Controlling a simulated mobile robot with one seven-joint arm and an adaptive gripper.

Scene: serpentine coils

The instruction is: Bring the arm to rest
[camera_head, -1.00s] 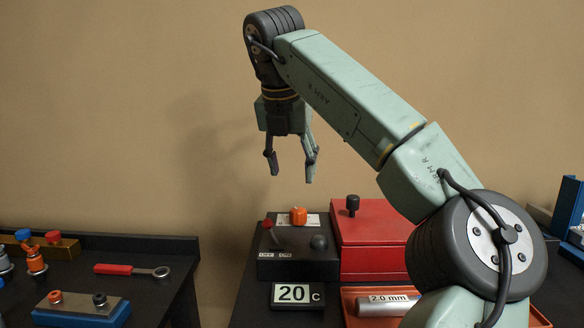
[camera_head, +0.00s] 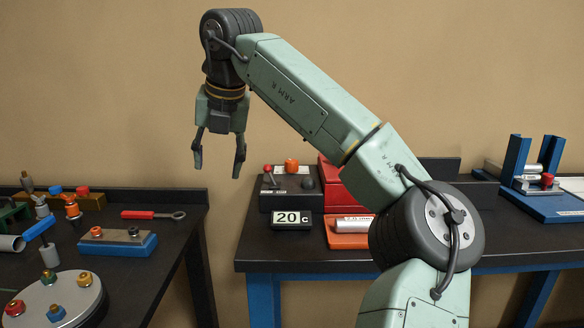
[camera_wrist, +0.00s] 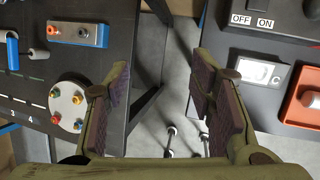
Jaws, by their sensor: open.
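My gripper (camera_head: 218,158) hangs pointing down from my bent green arm, high in front of the tan wall. Its two fingers are spread apart with nothing between them. In the wrist view my gripper (camera_wrist: 160,105) is also open and empty, above the gap between two dark tables, with grey floor below. The arm's elbow is raised, and its lower links stand at the right in the head view.
The left table (camera_head: 170,222) holds a round plate with knobs (camera_head: 55,302), a blue block (camera_head: 118,243) and a red-handled wrench (camera_head: 152,214). The right table (camera_head: 300,256) holds a black control box (camera_head: 290,199), a "20 C" display (camera_head: 291,219), an orange tray (camera_head: 347,241) and a blue stand (camera_head: 545,205).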

